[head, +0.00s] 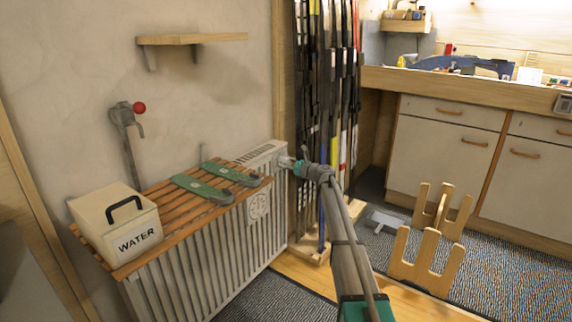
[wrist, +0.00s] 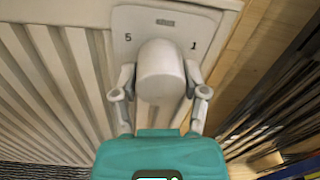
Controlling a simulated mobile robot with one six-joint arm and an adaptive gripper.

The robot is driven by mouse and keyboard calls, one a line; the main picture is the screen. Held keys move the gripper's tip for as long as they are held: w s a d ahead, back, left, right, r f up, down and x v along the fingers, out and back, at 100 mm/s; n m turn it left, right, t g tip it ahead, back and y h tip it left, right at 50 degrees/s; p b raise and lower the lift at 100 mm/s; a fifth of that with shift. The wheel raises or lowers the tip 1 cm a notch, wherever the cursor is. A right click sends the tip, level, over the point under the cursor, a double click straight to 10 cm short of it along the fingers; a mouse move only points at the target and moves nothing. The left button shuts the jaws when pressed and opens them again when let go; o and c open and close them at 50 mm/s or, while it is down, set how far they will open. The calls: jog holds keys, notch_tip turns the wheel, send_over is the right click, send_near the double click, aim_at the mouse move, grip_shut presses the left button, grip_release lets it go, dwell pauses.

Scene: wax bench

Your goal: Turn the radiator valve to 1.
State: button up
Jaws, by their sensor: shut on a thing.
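The radiator valve has a pale rounded knob (wrist: 160,72) in front of a light plate (wrist: 165,20) in the wrist view. The plate carries a 5 at left and a 1 at right. My gripper (wrist: 159,82) is shut on the knob, one finger on each side. No pointer mark shows on the knob, so its setting cannot be read. In the head view, my gripper (head: 294,164) is at the right end of the white radiator (head: 205,255), and the knob is mostly hidden there.
A slatted wooden shelf (head: 150,205) on the radiator bears a WATER box (head: 90,212) and green-topped pieces (head: 202,189). Skis (head: 325,100) stand upright close behind my gripper. A wooden stand (head: 425,262) is on the floor at right, before the cabinets (head: 440,155).

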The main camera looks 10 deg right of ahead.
jog(key=shift+n, duration=0.3)
jog(key=n, duration=1.1)
jog(key=shift+w, duration=0.1)
jog(key=n, duration=0.7)
jog(key=shift+y+b, duration=0.3)
jog(key=n, duration=0.5)
jog(key=shift+n, duration=0.4)
jog(key=o, duration=1.1)
jog(key=shift+o, duration=0.2)
